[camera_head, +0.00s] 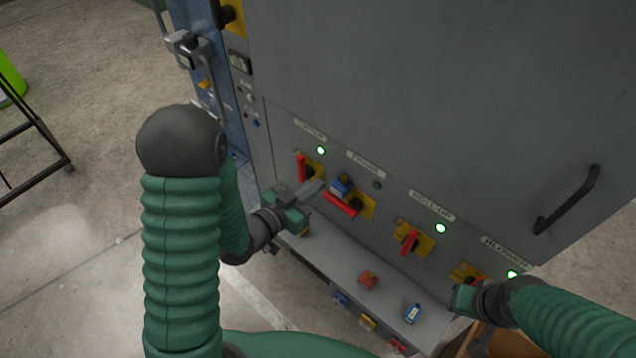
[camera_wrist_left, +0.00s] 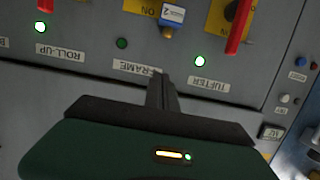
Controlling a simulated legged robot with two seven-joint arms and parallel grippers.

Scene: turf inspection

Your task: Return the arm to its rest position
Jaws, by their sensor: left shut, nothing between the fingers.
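My left gripper (camera_head: 316,187) is shut and empty. It is in front of the grey cabinet's switch panel, between the TUFTER and FRAME switches in the picture. In the left wrist view, its closed fingers (camera_wrist_left: 161,92) point at the panel near the FRAME label; that view is upside down. I cannot tell whether they touch anything. My left arm (camera_head: 182,250) bends down from a black joint at the left. My right gripper (camera_head: 466,298) is by the BLOWER switch at the lower right; its fingers are not clear.
The FRAME switch's red handle (camera_head: 340,204) is slanted, with a blue padlock (camera_head: 342,186) at it and its lamp (camera_head: 376,185) dark. The TUFTER, ROLL-UP and BLOWER lamps glow green. A ledge (camera_head: 335,262) below holds a red padlock (camera_head: 368,280). Open floor (camera_head: 75,250) lies left.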

